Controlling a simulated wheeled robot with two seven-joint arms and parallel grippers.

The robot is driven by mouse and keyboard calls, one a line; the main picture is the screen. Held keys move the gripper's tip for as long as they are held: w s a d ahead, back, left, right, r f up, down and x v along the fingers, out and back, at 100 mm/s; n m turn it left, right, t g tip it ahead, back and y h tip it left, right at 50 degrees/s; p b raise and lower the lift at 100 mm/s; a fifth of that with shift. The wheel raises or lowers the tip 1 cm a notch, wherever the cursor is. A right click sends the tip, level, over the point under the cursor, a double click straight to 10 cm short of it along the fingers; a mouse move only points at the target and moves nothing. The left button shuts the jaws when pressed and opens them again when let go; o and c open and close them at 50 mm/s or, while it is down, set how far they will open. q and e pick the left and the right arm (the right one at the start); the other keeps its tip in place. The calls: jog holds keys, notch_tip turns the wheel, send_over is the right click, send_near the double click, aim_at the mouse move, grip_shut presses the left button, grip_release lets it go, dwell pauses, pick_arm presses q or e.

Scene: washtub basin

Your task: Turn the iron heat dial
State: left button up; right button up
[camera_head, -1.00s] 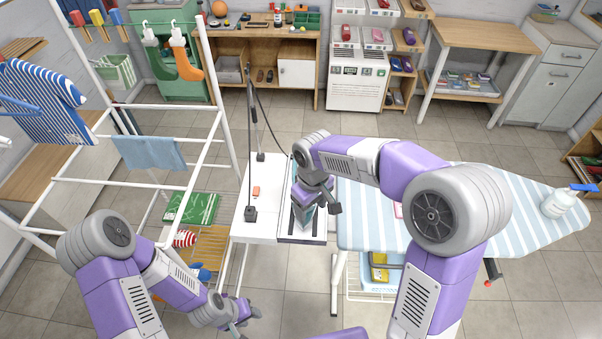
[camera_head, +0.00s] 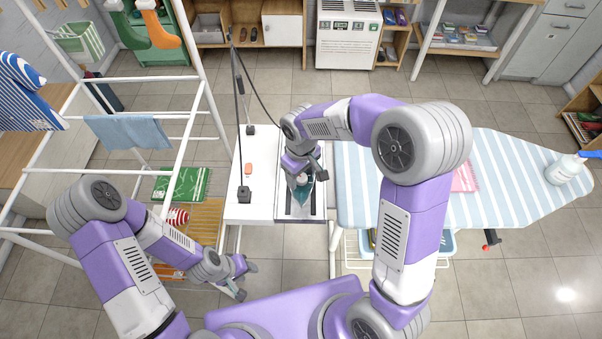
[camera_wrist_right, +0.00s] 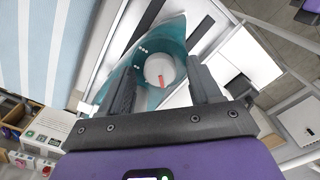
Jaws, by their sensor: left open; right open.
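The teal iron (camera_head: 303,194) rests on the metal iron rest (camera_head: 284,205) beside the ironing board. In the right wrist view the iron (camera_wrist_right: 178,35) shows with its round white heat dial (camera_wrist_right: 160,70), which bears a red mark. My right gripper (camera_head: 302,175) is above the iron. In the right wrist view its two fingers (camera_wrist_right: 162,85) are apart on either side of the dial, with gaps between; I cannot tell whether either touches it. My left gripper (camera_head: 245,279) is open and empty, low beside the drying rack.
The striped ironing board (camera_head: 510,180) extends right, with a pink cloth (camera_head: 465,178) and a spray bottle (camera_head: 566,170). A white drying rack (camera_head: 190,130) stands left. A cord stand (camera_head: 244,192) and small orange item (camera_head: 248,169) are left of the iron.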

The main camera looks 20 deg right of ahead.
jog(key=shift+c, duration=0.4)
jog(key=c, duration=1)
jog(key=shift+o, duration=0.2)
jog(key=shift+m, duration=0.3)
jog(key=m, duration=0.9)
jog(key=o, duration=1)
